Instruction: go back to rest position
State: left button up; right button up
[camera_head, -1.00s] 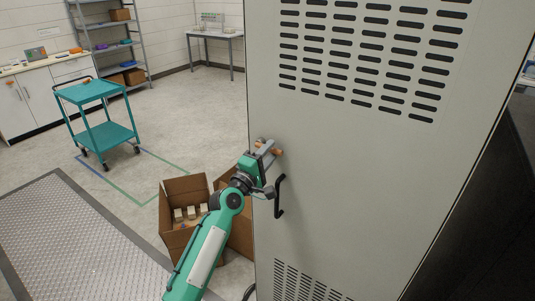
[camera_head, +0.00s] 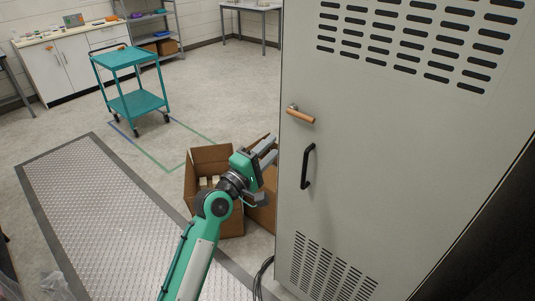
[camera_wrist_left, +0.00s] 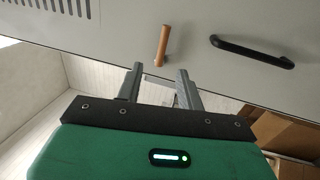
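My left gripper (camera_head: 268,150) is open and empty, just left of the grey cabinet (camera_head: 390,150) in the head view. Its two fingers stand apart with nothing between them. In the left wrist view the open fingers (camera_wrist_left: 158,80) point at the cabinet's face, short of a copper-brown lever handle (camera_wrist_left: 163,45). That lever also shows on the cabinet's left part in the head view (camera_head: 301,115), a little apart from the fingers. A black pull handle (camera_head: 308,166) sits below it. My right gripper is not in view.
An open cardboard box (camera_head: 212,160) stands on the floor behind my left arm. A teal cart (camera_head: 136,105) stands further back. A metal tread plate (camera_head: 100,215) lies on the left floor. A black cable (camera_head: 262,275) hangs at the cabinet's foot.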

pick_arm(q)
jog(key=shift+s+a, duration=0.1)
jog(key=shift+s, duration=0.05)
notch_tip(320, 180, down, 19)
jog(key=w+a+g+y, duration=0.2)
jog(key=y, duration=0.2)
jog(key=s+a+f+m+g+y, duration=0.2)
jog(key=s+f, duration=0.1)
jog(key=f, duration=0.9)
jog(key=s+a+f+m+g+y, duration=0.1)
jog(key=s+a+f+g, duration=0.2)
jog(key=f, duration=0.9)
jog(key=s+a+f+m+g+y, duration=0.1)
jog(key=s+a+f+m, duration=0.15)
jog(key=s+f, duration=0.65)
jog(key=s+a+f+m+g+y, duration=0.1)
jog(key=s+a+f+y, duration=0.15)
jog(key=s+f, duration=0.6)
jog(key=s+a+f+m+g, duration=0.2)
jog(key=s+f, duration=0.3)
jog(key=s, duration=0.6)
jog(key=s+a+f+m+g+y, duration=0.1)
jog(key=s+a+f, duration=0.3)
jog(key=s, duration=0.8)
jog(key=s+a+f+m+g, duration=0.3)
jog(key=s+f, duration=0.5)
jog(key=s, duration=0.4)
jog(key=shift+s+a+f+m+g, duration=0.15)
jog(key=shift+a+f+m+g, duration=0.1)
jog(key=shift+a+m+g, duration=0.15)
